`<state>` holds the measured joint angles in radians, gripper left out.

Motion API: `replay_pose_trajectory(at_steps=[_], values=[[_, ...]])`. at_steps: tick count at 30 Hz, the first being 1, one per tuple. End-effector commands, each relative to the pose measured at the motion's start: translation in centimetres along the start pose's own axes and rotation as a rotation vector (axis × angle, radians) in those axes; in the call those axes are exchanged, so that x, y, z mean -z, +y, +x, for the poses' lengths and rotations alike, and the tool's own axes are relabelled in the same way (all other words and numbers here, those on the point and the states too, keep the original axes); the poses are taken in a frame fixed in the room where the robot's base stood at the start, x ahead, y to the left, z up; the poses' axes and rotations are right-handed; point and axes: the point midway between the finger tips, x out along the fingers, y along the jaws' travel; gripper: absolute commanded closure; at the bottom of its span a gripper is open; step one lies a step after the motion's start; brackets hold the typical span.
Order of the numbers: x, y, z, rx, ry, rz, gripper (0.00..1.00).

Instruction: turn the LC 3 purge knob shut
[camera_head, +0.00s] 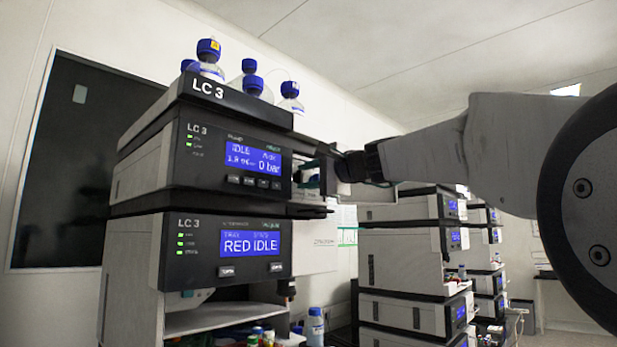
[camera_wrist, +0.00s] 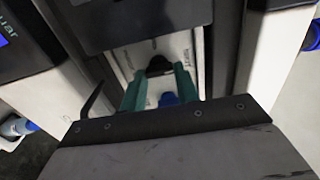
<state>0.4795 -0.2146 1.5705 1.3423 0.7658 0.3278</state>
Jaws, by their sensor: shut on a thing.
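The LC 3 stack (camera_head: 228,147) stands left of centre in the head view, its pump display reading IDLE and 0 bar. My gripper (camera_head: 308,178) is at the right side of the pump module. In the wrist view the teal fingers of my gripper (camera_wrist: 158,84) are shut on a black knob (camera_wrist: 158,65) on a pale panel. Small lettering flanks the knob, too blurred to read. The knob's lower part is hidden between the fingers, and its turn angle cannot be told. In the head view my gripper hides the knob.
A blue piece (camera_wrist: 168,99) shows between the fingers. Blue-capped bottles (camera_head: 252,80) stand on top of the stack. Other stacks (camera_head: 405,265) stand behind to the right. A dark window (camera_head: 75,160) is at left.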

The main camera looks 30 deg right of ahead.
Motion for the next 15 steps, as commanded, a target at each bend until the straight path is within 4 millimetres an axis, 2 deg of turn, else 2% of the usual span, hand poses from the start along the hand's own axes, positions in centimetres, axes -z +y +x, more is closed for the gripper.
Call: replay_pose_trajectory(at_steps=[3,4,6,15], values=[[0.06,0.1,0.01,-0.002,0.001,0.001,0.92],[0.06,0.1,0.01,-0.002,0.001,0.001,0.61],[0.05,0.09,0.01,-0.001,0.0,0.001,0.47],[0.0,0.02,-0.21,0.0,0.0,0.0,0.47]])
